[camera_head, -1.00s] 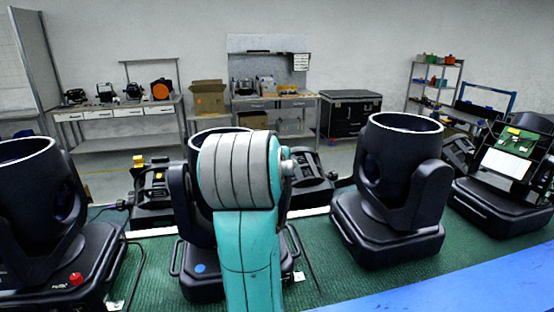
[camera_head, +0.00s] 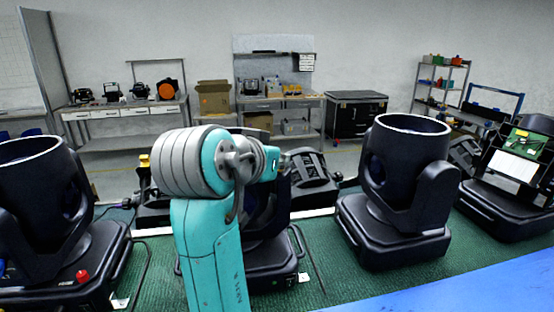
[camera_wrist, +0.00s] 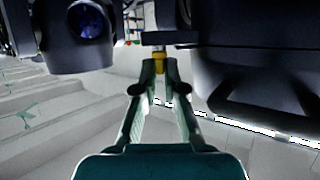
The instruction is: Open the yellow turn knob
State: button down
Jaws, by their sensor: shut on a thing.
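The yellow turn knob (camera_wrist: 159,62) shows in the wrist view at the upper middle, just below a dark flat part. My gripper (camera_wrist: 160,67) is shut on it, with a fingertip at each side. Part of the knob is hidden by the fingers. In the head view my arm covers the middle of the scene and my gripper does not show. A yellow piece (camera_head: 144,161) stands on a black device left of my arm there; I cannot tell whether it is the same knob.
Black stage lights (camera_head: 400,190) stand on the green mat (camera_head: 325,285), to both sides of my arm and behind it. A red knob (camera_head: 82,276) is on the left light. In the wrist view, dark housings (camera_wrist: 255,75) are close on the right and upper left.

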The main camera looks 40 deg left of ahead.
jog(key=c, duration=1.3)
grip_release()
jog(key=shift+f, duration=0.15)
jog(key=shift+o, duration=0.2)
jog(key=v, duration=0.7)
jog(key=shift+s, duration=0.2)
